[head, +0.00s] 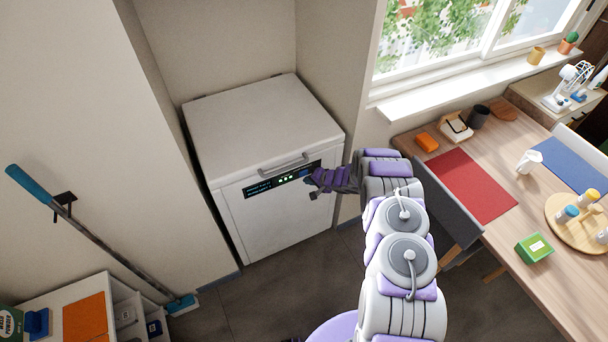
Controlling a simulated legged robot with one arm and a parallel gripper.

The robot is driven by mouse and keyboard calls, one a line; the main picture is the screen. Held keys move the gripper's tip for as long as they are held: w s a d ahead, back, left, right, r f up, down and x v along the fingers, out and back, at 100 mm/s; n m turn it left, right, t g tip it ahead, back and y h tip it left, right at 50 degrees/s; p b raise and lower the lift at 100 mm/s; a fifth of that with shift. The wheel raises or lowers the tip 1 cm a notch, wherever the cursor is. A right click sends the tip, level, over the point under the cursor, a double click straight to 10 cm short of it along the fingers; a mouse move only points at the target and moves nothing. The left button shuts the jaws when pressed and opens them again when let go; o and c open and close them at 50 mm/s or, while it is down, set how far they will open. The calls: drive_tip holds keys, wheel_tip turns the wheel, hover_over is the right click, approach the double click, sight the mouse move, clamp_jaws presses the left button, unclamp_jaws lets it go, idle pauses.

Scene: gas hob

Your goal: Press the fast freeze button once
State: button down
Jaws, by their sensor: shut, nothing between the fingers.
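A white chest freezer (250,125) stands in the alcove with its lid closed and a grey handle on the lid's front edge. A dark control panel (260,188) runs along the top of its front face, with small green lights and a blue display. My gripper (311,186) is shut and empty at the right end of this panel. It covers that part of the panel, and I cannot tell whether it touches it. The fast freeze button itself is too small to make out, or hidden behind my gripper.
A wooden table (555,285) with a red mat (472,186), a green box (534,248) and other items stands at the right, with a dark chair (448,205) beside it. A broom (100,245) leans at the left near a low shelf (55,292). Floor before the freezer is clear.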

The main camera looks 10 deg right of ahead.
drive_tip(key=shift+w+a+r+b, duration=0.1)
drive_tip(key=shift+w+a+b, duration=0.1)
drive_tip(key=shift+w, duration=0.2)
drive_tip(key=shift+w+a+b, duration=0.1)
drive_tip(key=shift+w+b, duration=0.1)
drive_tip(key=shift+w, duration=0.15)
idle(0.8)
drive_tip(key=shift+s, duration=0.1)
drive_tip(key=shift+s+d+p, duration=0.25)
drive_tip(key=shift+s+p, duration=0.1)
drive_tip(key=shift+s, duration=0.35)
drive_tip(key=s, duration=0.1)
drive_tip(key=s+d+p, duration=0.1)
drive_tip(key=s, duration=0.2)
drive_tip(key=shift+s+d+p, duration=0.3)
drive_tip(key=shift+s, duration=0.1)
idle(2.3)
